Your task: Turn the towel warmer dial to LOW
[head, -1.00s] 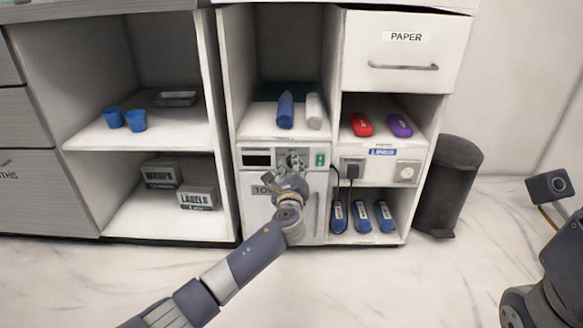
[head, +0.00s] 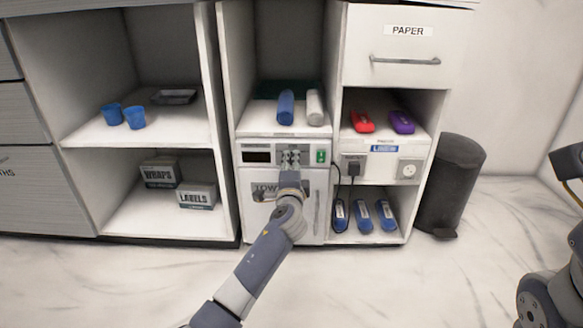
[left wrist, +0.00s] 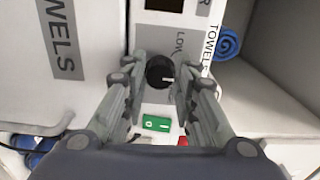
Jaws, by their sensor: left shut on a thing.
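The towel warmer (head: 250,205) is a white unit in the lower middle bay, with a dark display and a control panel on top. Its dial (left wrist: 157,70) is a round black knob with a white pointer mark, seen in the left wrist view between my fingers. A LOW label (left wrist: 180,42) is printed beside it. My left gripper (head: 291,157) is at the panel; it shows in the left wrist view (left wrist: 160,78) with its fingers on both sides of the dial, shut on it. In the head view the gripper hides the dial. My right gripper is not in view.
A green power switch (head: 321,156) sits right of the dial. A blue rolled towel (head: 285,107) and a white one (head: 315,107) lie above the warmer. A plug (head: 352,168) is in the socket panel to the right. A dark bin (head: 452,185) stands at far right.

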